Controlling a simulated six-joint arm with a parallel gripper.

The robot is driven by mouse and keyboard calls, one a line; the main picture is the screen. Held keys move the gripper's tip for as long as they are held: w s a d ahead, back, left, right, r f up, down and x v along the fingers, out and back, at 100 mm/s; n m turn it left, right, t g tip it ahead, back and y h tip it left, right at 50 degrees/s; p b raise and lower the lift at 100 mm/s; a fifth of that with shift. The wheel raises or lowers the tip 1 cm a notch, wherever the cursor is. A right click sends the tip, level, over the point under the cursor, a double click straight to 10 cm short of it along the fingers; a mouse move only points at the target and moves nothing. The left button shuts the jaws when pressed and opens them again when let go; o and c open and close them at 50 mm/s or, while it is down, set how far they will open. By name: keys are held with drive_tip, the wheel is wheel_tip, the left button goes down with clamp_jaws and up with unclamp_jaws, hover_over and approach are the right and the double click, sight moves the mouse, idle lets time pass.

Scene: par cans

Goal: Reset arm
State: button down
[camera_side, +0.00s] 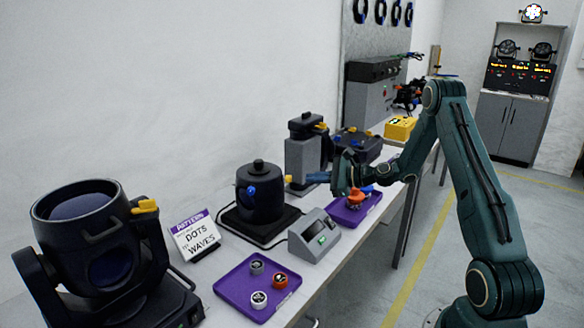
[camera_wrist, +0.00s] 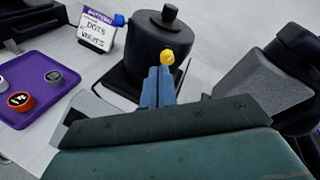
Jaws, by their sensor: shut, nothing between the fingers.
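My gripper (camera_side: 314,177) is above the bench in the side view, its blue fingers pointing left toward a black can (camera_side: 262,196). In the wrist view the fingers (camera_wrist: 159,78) are pressed together and hold nothing. A yellow knob (camera_wrist: 167,57) on the black can (camera_wrist: 150,45) shows just beyond the fingertips; I cannot tell whether they touch it. The yellow knob also shows in the side view (camera_side: 288,179), left of the fingertips. The can stands upright on a dark base and carries a blue knob (camera_side: 251,190) on its side.
A purple tray (camera_side: 238,283) with three small round pieces lies in front. A second purple tray (camera_side: 345,213) with orange and blue items lies below my gripper. A grey box (camera_side: 314,240), a sign (camera_side: 195,238) and a large black lamp (camera_side: 95,235) stand nearby.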

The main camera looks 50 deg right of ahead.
drive_tip(key=s+a+r+n+g, duration=0.4)
drive_tip(key=a+r+n, duration=0.2)
drive_tip(key=a+n, duration=0.3)
drive_tip(key=s+a+r+n+g, duration=0.3)
drive_tip(key=a+r+n, duration=0.35)
drive_tip(key=a, duration=0.45)
drive_tip(key=s+a+r+n+g+h, duration=0.1)
drive_tip(key=s+n, duration=0.4)
drive_tip(key=s, duration=0.7)
drive_tip(key=s+a+r+n+g+h, duration=0.1)
drive_tip(key=s+n, duration=0.4)
drive_tip(key=s, duration=0.7)
drive_tip(key=a+r+h, duration=0.1)
drive_tip(key=a+h, duration=0.1)
drive_tip(key=shift+s+a+n+h, duration=0.2)
drive_tip(key=shift+s+n+h, duration=0.05)
drive_tip(key=shift+n+h, duration=0.15)
